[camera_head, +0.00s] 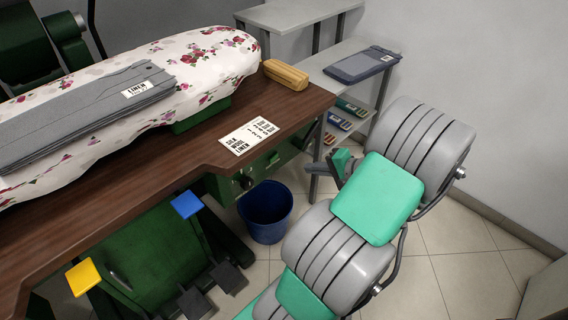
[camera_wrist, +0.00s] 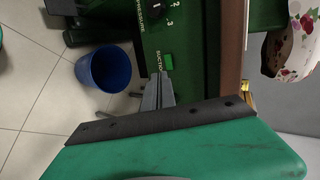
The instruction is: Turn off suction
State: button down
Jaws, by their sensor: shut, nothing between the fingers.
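The suction switch (camera_wrist: 167,62) is a small green block on the dark green panel (camera_wrist: 150,35), beside the printed word SUCTION in the wrist view. My gripper (camera_wrist: 158,76) is shut and empty, its fingertips just below the switch in the picture. Whether they touch it I cannot tell. In the head view the green control panel (camera_head: 274,160) sits under the table's right end, with a dark round knob (camera_head: 246,182) on it. My gripper (camera_head: 310,171) points at this panel from the right. The switch cannot be made out there.
A blue bin (camera_head: 266,212) stands on the floor below the panel. The wooden table (camera_head: 120,180) holds a floral ironing board (camera_head: 200,60), folded grey cloth (camera_head: 85,112), and a printed card (camera_head: 249,136). Blue (camera_head: 187,205) and yellow (camera_head: 83,277) pads stand below the table's edge.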

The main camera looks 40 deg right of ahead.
jog(key=b, duration=0.2)
send_near(271, 161)
notch_tip(271, 161, down, 3)
jog(key=w, duration=0.3)
jog(key=w+a, duration=0.1)
jog(key=w, duration=0.1)
jog(key=shift+f+b, duration=0.15)
jog(key=shift+b, duration=0.15)
jog(key=shift+w, duration=0.2)
